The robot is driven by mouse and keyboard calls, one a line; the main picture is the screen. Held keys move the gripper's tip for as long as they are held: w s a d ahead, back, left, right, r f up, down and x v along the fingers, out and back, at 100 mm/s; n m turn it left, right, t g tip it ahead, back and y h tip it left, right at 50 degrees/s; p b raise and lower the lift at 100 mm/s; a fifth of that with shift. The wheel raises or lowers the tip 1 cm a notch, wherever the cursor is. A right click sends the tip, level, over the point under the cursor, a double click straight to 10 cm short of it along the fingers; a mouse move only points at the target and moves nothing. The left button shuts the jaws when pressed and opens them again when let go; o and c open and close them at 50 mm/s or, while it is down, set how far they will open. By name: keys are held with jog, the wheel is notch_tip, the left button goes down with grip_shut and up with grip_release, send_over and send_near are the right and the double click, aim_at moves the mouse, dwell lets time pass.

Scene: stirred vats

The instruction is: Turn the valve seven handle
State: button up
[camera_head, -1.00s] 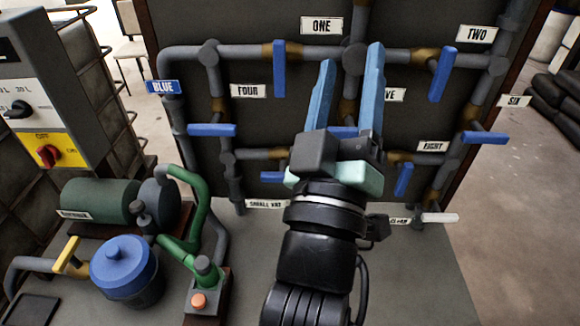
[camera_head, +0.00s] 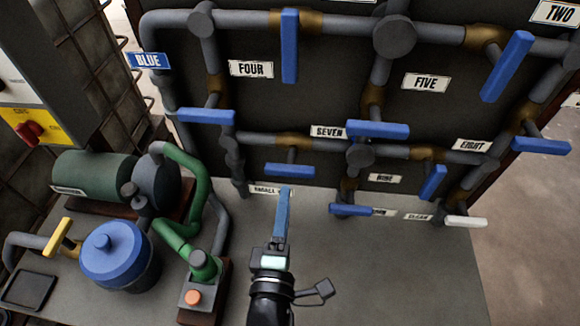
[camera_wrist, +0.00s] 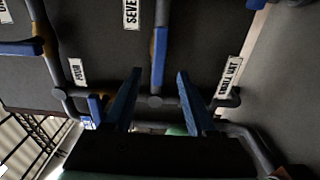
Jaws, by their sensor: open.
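The valve seven handle (camera_head: 290,169) is a blue bar lying level on its pipe, below the SEVEN label (camera_head: 328,131). In the wrist view the same handle (camera_wrist: 158,58) appears upright, just beyond the fingertips and in line with the gap between them. My gripper (camera_head: 285,191) is just below the handle in the head view, its blue fingers pointing up toward the board and overlapping edge-on. The wrist view shows the gripper (camera_wrist: 159,73) open and empty. It appears apart from the handle; the exact distance is unclear.
Other blue handles surround it: valve four (camera_head: 206,116), valve five (camera_head: 378,129) and valve nine (camera_head: 351,210). A blue-lidded pot (camera_head: 115,255), green pipes (camera_head: 192,205) and a motor (camera_head: 95,178) stand at left. The bench right of my arm is mostly clear.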

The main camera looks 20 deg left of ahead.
aim_at(290, 175)
jog(key=x, duration=0.8)
jog(key=shift+w, duration=0.35)
grip_shut()
